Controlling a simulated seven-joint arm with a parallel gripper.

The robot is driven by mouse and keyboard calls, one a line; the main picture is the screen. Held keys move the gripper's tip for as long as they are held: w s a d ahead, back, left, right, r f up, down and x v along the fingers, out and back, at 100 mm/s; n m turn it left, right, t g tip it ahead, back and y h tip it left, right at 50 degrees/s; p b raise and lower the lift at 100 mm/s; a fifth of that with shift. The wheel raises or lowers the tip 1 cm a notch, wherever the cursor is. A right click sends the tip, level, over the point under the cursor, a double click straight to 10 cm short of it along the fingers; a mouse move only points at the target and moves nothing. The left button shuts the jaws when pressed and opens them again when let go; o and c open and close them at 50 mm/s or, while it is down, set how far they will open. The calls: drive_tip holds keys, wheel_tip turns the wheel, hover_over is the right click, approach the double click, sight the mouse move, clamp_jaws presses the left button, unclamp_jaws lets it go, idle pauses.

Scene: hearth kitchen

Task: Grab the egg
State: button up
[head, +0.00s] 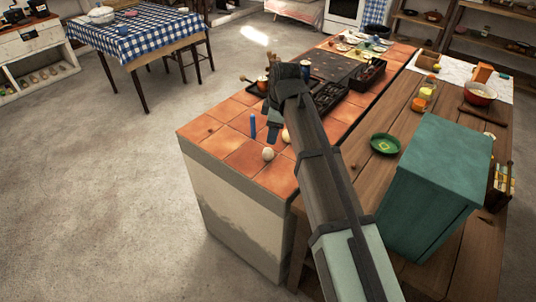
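A whitish, rounded egg (268,154) lies on the terracotta-tiled counter (232,144), near its front end. A second pale, rounded thing (286,136), perhaps another egg, sits just behind it and is partly hidden by my arm. My gripper (272,131) points down over the tiles, a little behind and above the egg in the picture, and appears apart from it. Its fingers are small and partly hidden by the wrist, so I cannot tell whether they are open or shut.
On the right, a wooden table holds a green plate (385,144) and a teal box (440,165). The front-left tiles are mostly clear.

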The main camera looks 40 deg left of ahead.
sight(269, 150)
drive_tip(key=f+n, duration=0.2)
drive_tip(key=a+f+n, duration=0.1)
drive_tip(key=f+n, duration=0.2)
drive_tip(key=w+a+f+n, duration=0.1)
drive_tip(key=f+n, duration=0.2)
drive_tip(key=shift+w+a, duration=0.1)
drive_tip(key=shift+a, duration=0.15)
drive_tip(key=shift+x, duration=2.7)
drive_tip(key=shift+d, duration=0.15)
drive_tip(key=c, duration=0.9)
drive_tip(key=shift+o, duration=0.2)
